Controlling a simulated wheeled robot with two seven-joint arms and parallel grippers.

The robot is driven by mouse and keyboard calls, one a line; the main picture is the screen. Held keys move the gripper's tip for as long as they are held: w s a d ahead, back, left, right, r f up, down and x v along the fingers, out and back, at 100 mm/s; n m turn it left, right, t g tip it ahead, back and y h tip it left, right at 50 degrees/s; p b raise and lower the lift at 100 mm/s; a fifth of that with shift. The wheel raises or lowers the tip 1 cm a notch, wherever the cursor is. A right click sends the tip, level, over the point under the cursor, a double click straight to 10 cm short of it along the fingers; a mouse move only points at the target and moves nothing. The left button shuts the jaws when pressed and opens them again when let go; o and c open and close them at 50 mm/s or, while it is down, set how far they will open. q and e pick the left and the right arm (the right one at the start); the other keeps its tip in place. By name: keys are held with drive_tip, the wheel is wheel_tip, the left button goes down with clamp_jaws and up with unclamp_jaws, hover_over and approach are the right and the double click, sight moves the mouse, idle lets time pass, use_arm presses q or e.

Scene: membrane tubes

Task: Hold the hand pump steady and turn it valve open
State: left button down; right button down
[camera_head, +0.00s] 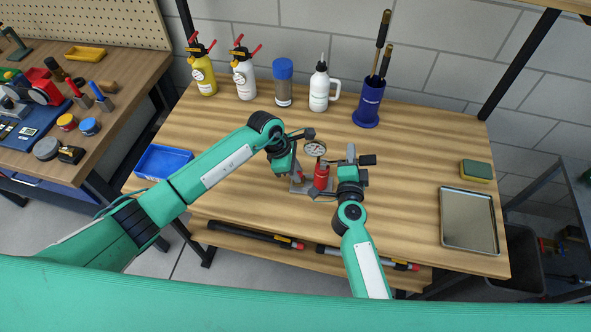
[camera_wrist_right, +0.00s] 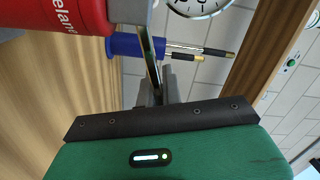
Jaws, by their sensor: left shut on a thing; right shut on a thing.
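The hand pump (camera_head: 321,177) stands near the middle of the wooden table. It has a red cylinder, a round white gauge (camera_head: 315,149) on top and a grey base. In the right wrist view its red cylinder (camera_wrist_right: 55,17) is at the upper left and its gauge (camera_wrist_right: 198,4) is at the top edge. My left gripper (camera_head: 297,172) is shut on the pump from its left side. My right gripper (camera_head: 331,184) is shut on the pump from its right side. The arms hide the exact grip points, and I cannot make out the valve or its turn.
A blue tray (camera_head: 163,161) lies left, a metal tray (camera_head: 469,220) and a sponge (camera_head: 476,170) right. Yellow (camera_head: 203,75) and white (camera_head: 243,76) spray bottles, a blue-capped jar (camera_head: 283,87), a wash bottle (camera_head: 319,90) and a blue holder (camera_head: 369,103) stand at the back.

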use_arm(q)
drive_tip(key=n+t, duration=0.1)
drive_tip(key=n, duration=0.2)
drive_tip(key=shift+s, duration=0.1)
drive_tip(key=n+t, duration=0.1)
drive_tip(key=n, duration=0.4)
drive_tip(key=shift+s+d+t+y, duration=0.15)
drive_tip(key=shift+s+t+y, duration=0.05)
drive_tip(key=shift+t+y, duration=0.2)
drive_tip(key=n+t+y, duration=0.1)
drive_tip(key=n, duration=0.3)
drive_tip(key=shift+s+d, duration=0.1)
drive_tip(key=shift+d, duration=0.05)
drive_tip(key=shift+d+n+t+y, duration=0.15)
drive_tip(key=shift+n+y, duration=0.3)
drive_tip(key=shift+n, duration=0.55)
drive_tip(key=shift+a+n+t+y, duration=0.1)
drive_tip(key=shift+n+t+y, duration=0.25)
drive_tip(key=shift+n, duration=0.65)
drive_tip(key=c, duration=1.2)
unclamp_jaws()
drive_tip(key=shift+s+r, duration=0.1)
drive_tip(key=d+v, duration=0.1)
drive_tip(key=v, duration=1)
drive_tip(key=shift+a+r, duration=0.45)
